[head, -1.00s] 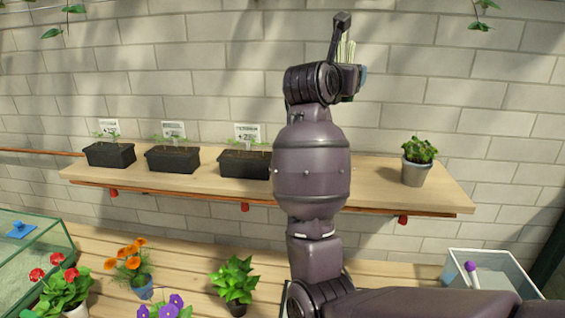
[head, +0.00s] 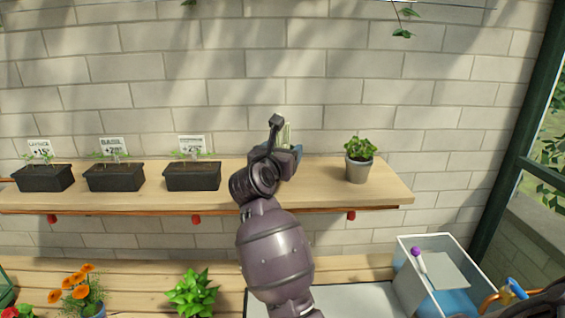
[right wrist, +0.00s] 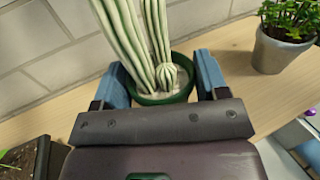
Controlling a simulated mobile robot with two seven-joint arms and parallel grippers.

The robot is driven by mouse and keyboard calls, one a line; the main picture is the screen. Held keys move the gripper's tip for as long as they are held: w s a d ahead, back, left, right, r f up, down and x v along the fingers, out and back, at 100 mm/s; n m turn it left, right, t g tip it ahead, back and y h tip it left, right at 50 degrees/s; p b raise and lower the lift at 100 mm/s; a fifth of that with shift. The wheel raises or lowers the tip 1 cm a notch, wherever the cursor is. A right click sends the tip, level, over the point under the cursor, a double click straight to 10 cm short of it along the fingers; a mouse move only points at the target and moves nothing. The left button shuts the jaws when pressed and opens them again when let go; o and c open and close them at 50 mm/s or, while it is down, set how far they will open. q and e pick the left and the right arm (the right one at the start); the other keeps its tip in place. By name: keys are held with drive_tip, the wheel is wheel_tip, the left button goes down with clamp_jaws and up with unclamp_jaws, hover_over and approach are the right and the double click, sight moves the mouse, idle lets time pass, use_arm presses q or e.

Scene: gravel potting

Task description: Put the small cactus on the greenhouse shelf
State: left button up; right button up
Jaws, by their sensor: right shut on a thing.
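The small cactus (head: 287,131) has pale striped upright stems and mostly hides behind my right gripper (head: 286,146) in the head view. In the right wrist view the cactus (right wrist: 140,40) stands in a round dark green pot (right wrist: 165,97). The blue finger pads of my right gripper (right wrist: 163,85) are shut on both sides of this pot. The wooden greenhouse shelf (head: 325,190) runs along the brick wall, and the pot is over its surface between the black planters and a grey pot. I cannot tell whether the pot touches the shelf. My left gripper is out of view.
A grey pot with a leafy plant (head: 359,171) stands on the shelf to the right. A black planter (head: 192,176) is the nearest of several on the left. Below are potted flowers, a green plant (head: 190,293) and a clear bin (head: 405,270).

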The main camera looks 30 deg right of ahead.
drive_tip(key=shift+f, duration=1.5)
drive_tip(key=shift+f, duration=0.15)
drive_tip(key=o, duration=1)
drive_tip(key=shift+o, duration=0.2)
